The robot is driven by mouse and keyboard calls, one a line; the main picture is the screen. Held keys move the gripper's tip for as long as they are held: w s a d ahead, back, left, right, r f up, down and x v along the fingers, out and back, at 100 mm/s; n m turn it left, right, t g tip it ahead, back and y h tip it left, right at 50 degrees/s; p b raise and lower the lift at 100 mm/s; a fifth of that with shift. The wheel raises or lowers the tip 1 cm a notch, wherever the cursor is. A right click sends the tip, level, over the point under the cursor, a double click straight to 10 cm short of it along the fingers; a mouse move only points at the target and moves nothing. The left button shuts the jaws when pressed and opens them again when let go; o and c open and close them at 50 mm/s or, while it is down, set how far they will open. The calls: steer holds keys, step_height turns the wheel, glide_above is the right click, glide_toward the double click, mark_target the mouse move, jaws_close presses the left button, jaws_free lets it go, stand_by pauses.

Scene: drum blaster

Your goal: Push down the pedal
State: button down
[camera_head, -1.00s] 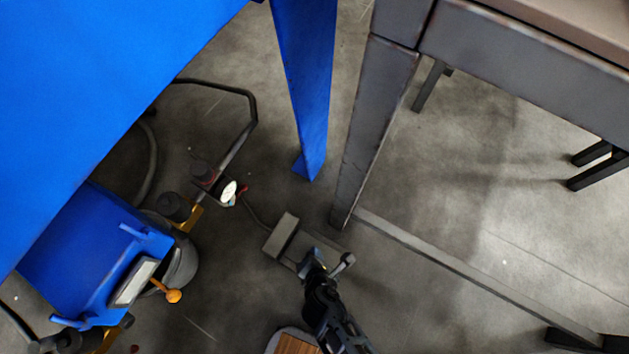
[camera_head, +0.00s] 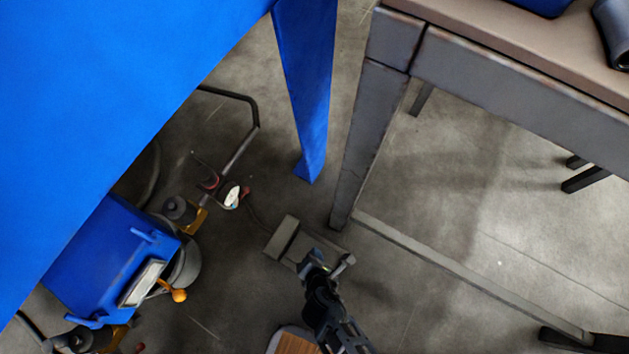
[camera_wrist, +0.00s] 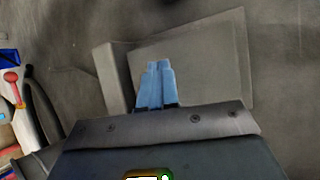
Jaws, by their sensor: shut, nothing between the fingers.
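The pedal (camera_head: 283,236) is a low grey foot unit on the concrete floor, with a raised block at its left end and a flat plate to the right. A thin cable leads from it to the upper left. My gripper (camera_head: 314,258) is over the plate, its fingers closed together with nothing in them. In the wrist view the blue fingertips (camera_wrist: 157,80) are shut in front of the plate (camera_wrist: 208,58), and the block stands to their left. I cannot tell whether the fingertips touch the plate. My arm hides the plate's near part in the head view.
A blue machine leg (camera_head: 306,110) and a grey table leg (camera_head: 365,145) stand just beyond the pedal. A blue machine with a grey drum (camera_head: 183,268) is at the left. A wooden-topped piece (camera_head: 296,341) lies at the bottom edge.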

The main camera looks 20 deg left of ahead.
steer(key=shift+r, duration=0.1)
step_height(320, 180, up, 5)
steer(key=p, duration=0.5)
stand_by(1.7)
steer(key=shift+s+d+m, duration=0.15)
steer(key=shift+d+m, duration=0.15)
steer(key=s+d+r+m+t, duration=0.2)
steer(key=s+d+r+m, duration=0.2)
steer(key=d+r+m, duration=0.45)
steer(key=s+d+r+m+t, duration=0.1)
steer(key=s+d+r+m, duration=0.4)
steer(key=d+r+m, duration=0.4)
steer(key=s+d+r+m+t+h, duration=0.1)
steer(key=d+r+m+t, duration=0.3)
steer(key=r, duration=0.6)
steer(key=s+d+r+m+g+h, duration=0.1)
steer(key=s+d+r+m, duration=0.1)
steer(key=r+m, duration=0.6)
steer(key=s+d+r+m+t+h, duration=0.1)
steer(key=d+r+m+t, duration=0.15)
steer(key=r, duration=0.95)
step_height(320, 180, up, 28)
steer(key=p, duration=2.8)
steer(key=shift+f, duration=0.2)
